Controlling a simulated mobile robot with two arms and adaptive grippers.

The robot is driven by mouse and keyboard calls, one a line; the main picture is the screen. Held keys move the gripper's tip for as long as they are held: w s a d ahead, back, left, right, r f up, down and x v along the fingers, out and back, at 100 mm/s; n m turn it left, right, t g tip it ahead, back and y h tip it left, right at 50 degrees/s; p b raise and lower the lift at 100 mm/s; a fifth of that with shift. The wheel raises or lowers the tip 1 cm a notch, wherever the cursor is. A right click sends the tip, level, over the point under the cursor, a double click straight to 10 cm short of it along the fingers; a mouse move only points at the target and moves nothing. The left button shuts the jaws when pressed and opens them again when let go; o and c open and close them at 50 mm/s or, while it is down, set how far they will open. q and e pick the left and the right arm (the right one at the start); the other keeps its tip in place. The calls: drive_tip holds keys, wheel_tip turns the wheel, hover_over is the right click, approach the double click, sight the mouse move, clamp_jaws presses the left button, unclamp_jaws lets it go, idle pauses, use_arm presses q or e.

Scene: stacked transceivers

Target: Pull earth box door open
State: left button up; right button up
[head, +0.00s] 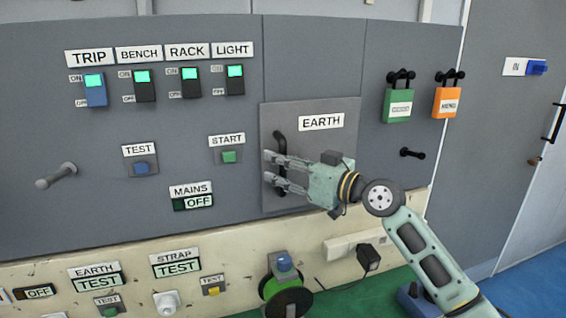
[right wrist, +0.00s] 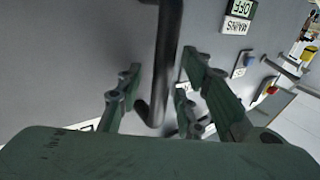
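The earth box door (head: 332,152) is a grey panel labelled EARTH in the middle of the wall, and it looks closed. Its dark vertical bar handle (head: 279,142) is on the door's left side. My right gripper (head: 270,167) is at the handle's lower part, reaching in from the right. In the right wrist view the handle (right wrist: 168,50) runs between the spread fingers (right wrist: 163,70), with visible gaps beside it. The gripper looks open and not closed on the bar. Whether a finger touches the door cannot be told. My left gripper is not in view.
A row of switches (head: 144,86) and a TEST button (head: 141,168) are left of the door. Green (head: 398,104) and orange (head: 447,102) padlocks and a small black handle (head: 412,153) are to its right. A green cable reel (head: 287,298) stands below.

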drive_tip(key=shift+c, duration=0.6)
clamp_jaws()
